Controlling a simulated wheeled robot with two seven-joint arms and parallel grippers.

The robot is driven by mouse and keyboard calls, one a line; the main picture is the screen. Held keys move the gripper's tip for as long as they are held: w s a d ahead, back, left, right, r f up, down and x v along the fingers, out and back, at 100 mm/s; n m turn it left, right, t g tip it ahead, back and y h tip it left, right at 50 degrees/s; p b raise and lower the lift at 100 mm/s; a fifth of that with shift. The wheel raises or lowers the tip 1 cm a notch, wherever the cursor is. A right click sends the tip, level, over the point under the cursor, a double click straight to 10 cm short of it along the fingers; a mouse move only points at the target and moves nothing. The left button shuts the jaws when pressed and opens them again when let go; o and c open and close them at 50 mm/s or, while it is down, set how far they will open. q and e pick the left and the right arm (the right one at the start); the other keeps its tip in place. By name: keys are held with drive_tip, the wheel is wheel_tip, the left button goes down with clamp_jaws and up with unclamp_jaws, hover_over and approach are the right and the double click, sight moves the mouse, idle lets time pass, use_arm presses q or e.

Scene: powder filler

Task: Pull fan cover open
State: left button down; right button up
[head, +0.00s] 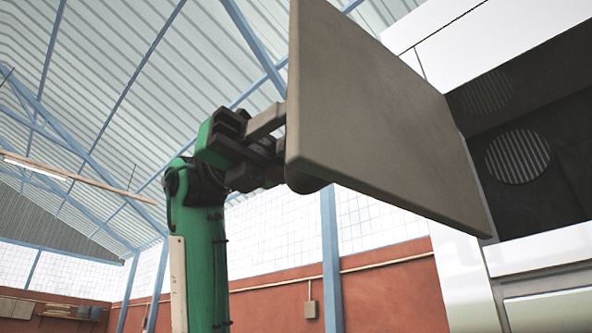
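The fan cover (375,110) is a flat grey panel. It stands swung open, well away from the white machine, with its hinge side at the dark opening. Behind the opening a round slatted fan grille (517,157) shows. My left gripper (262,152), on a green arm coming up at the left, is at the cover's outer face near its free edge. It is beside a light grey bar (267,121) that meets the cover. The fingertips are partly hidden by the cover and dark parts, so I cannot tell whether they close on anything. My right gripper is not in view.
The white machine housing (455,272) fills the right side. A second slatted grille (486,93) lies in shadow inside the opening. A blue post (331,260) and a red wall (390,295) stand behind. The space left of the arm looks clear.

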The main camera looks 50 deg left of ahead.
use_arm(q)
drive_tip(key=c, duration=1.2)
unclamp_jaws()
drive_tip(key=shift+w, duration=0.1)
drive_tip(key=shift+a+b, duration=0.3)
drive_tip(key=shift+a, duration=0.2)
drive_tip(key=shift+s+a+b, duration=0.25)
drive_tip(key=shift+a+b, duration=0.25)
drive_tip(key=shift+a, duration=1.65)
drive_tip(key=shift+s+a+b, duration=0.2)
drive_tip(key=shift+a+b, duration=0.25)
drive_tip(key=shift+a, duration=1.65)
drive_tip(key=shift+s+a+b, duration=0.25)
drive_tip(key=shift+a+b, duration=0.25)
drive_tip(key=shift+a, duration=1.65)
